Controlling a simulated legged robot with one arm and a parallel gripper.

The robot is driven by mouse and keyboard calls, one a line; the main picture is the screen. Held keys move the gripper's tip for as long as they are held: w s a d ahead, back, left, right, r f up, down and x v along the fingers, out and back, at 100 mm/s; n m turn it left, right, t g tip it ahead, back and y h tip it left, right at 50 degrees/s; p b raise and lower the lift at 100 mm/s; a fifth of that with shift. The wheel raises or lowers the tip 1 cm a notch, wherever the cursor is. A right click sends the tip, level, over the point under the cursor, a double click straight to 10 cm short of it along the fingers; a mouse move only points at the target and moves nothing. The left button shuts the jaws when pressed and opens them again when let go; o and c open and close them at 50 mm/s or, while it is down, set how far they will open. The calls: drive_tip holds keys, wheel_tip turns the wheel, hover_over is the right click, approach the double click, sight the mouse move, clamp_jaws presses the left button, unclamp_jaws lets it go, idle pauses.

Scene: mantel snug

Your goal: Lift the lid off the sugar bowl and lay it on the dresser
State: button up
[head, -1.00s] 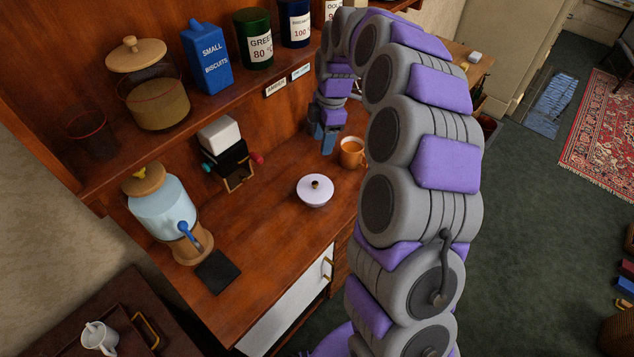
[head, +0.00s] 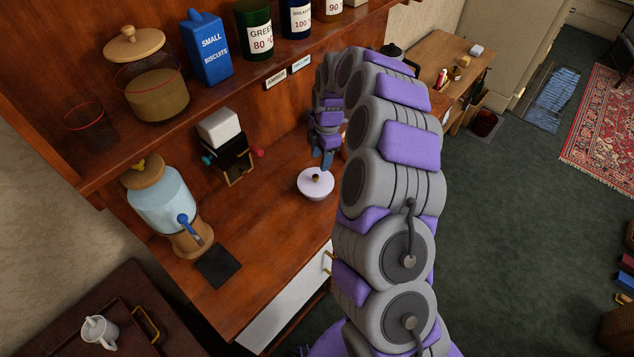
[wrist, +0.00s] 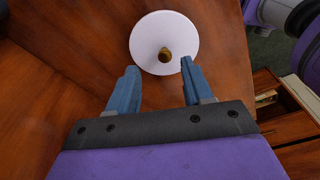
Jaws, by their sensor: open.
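The sugar bowl (head: 314,192) is a pale lilac-white bowl on the wooden dresser top (head: 262,226). Its lid (head: 307,179) is on it, with a small brass-brown knob (head: 316,177). My gripper (head: 327,164) is just behind and above the bowl in the head view. In the wrist view the lid (wrist: 148,38) is a white disc with its knob (wrist: 165,54) near the fingertips. My gripper (wrist: 160,76) is open and empty, its two blue fingers on either side of the knob's line. The wrist view does not show clearly how high the fingers are above the lid.
A glass drink dispenser (head: 163,205) and a black mat (head: 217,266) stand left of the bowl. A black and white box with coloured knobs (head: 226,145) is behind. A shelf (head: 215,102) with canisters overhangs the back. The dresser top in front is clear.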

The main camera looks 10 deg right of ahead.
sight(316, 175)
drive_tip(key=shift+s+a+f, duration=0.15)
drive_tip(key=shift+a+f, duration=0.5)
drive_tip(key=shift+f, duration=0.3)
drive_tip(key=f, duration=0.2)
drive_tip(key=f+b, duration=0.1)
drive_tip(key=shift+s+a+f, duration=0.1)
drive_tip(key=shift+s+f, duration=0.15)
drive_tip(key=shift+s, duration=0.05)
drive_tip(key=shift+f, duration=0.5)
drive_tip(key=shift+r, duration=0.1)
drive_tip(key=shift+a, duration=0.2)
drive_tip(key=c, duration=0.5)
drive_tip(key=shift+d, duration=0.15)
clamp_jaws()
